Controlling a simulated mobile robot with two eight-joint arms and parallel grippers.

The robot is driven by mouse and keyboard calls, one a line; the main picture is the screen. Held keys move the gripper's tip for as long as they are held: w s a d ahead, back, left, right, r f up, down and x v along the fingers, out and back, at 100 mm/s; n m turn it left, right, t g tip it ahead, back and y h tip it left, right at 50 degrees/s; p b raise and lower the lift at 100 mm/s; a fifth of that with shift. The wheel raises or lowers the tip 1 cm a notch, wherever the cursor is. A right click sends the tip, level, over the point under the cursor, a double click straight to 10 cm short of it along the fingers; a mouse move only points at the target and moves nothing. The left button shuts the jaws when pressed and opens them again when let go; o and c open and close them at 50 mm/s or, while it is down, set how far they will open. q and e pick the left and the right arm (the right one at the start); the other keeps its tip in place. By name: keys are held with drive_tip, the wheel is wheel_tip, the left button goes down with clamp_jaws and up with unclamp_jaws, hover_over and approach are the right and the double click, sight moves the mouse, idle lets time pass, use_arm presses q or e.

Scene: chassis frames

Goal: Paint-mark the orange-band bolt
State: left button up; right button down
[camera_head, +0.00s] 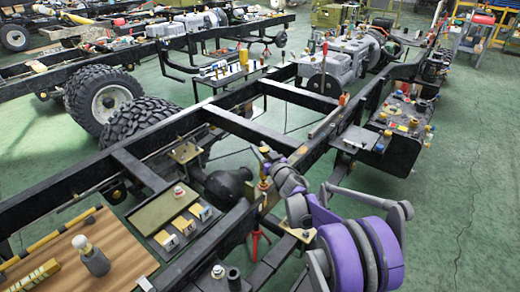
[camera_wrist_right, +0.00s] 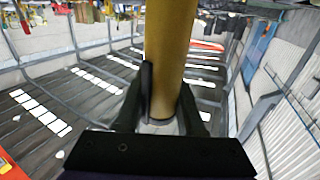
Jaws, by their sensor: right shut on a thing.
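My right gripper (camera_head: 267,168) is above the near chassis rail, at the end of my purple and grey arm. It is shut on a gold-yellow cylinder, likely the paint marker (camera_wrist_right: 168,55), seen large between the fingers (camera_wrist_right: 162,112) in the right wrist view. Its tip is hard to make out. A bolt head (camera_head: 180,192) sits on the olive plate left of the gripper. Another bolt (camera_head: 218,271) is on the near rail, and a third (camera_head: 308,233) is near my arm. I cannot tell which has an orange band. My left gripper is not in view.
The black chassis rail (camera_head: 200,262) and crossmembers (camera_head: 250,132) surround the gripper. Several yellow blocks (camera_head: 184,225) lie beside the olive plate. The green floor (camera_head: 465,200) at right is clear.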

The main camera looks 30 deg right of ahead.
drive_tip(key=shift+r, duration=0.1)
drive_tip(key=shift+r+p, duration=0.5)
drive_tip(key=shift+r, duration=0.5)
drive_tip(key=shift+r+p, duration=1.35)
drive_tip(key=shift+r, duration=1.05)
